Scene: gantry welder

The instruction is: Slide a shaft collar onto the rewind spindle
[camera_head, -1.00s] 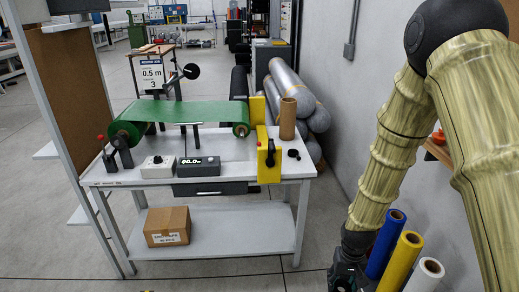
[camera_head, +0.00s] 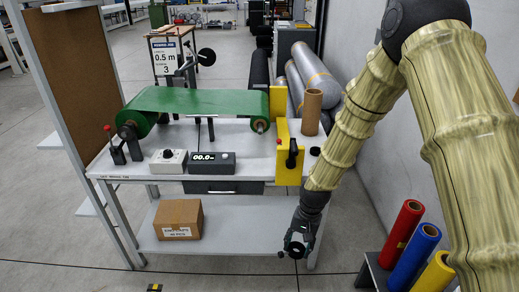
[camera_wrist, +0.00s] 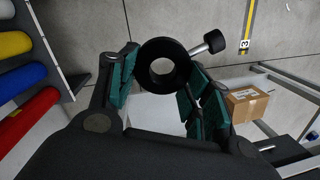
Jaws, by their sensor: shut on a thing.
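My gripper (camera_head: 297,246) hangs low in front of the bench's right end. In the wrist view my gripper (camera_wrist: 160,84) is shut on a black shaft collar (camera_wrist: 163,46). The collar sits between the green-padded fingers, its round hole facing the camera. A screw with a black knob (camera_wrist: 215,41) sticks out to its right. The green web (camera_head: 205,101) runs between two rolls on the bench, and a roll end (camera_head: 260,126) shows at the right. I cannot tell for sure which shaft is the rewind spindle. The collar is apart from the rolls.
The bench (camera_head: 115,164) carries a yellow crank housing (camera_head: 283,165), a cardboard core (camera_head: 312,112), control boxes and a small black part (camera_head: 315,151). A carton (camera_head: 178,219) sits on the lower shelf. Colored rolls (camera_head: 415,248) stand at the right. Floor in front is clear.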

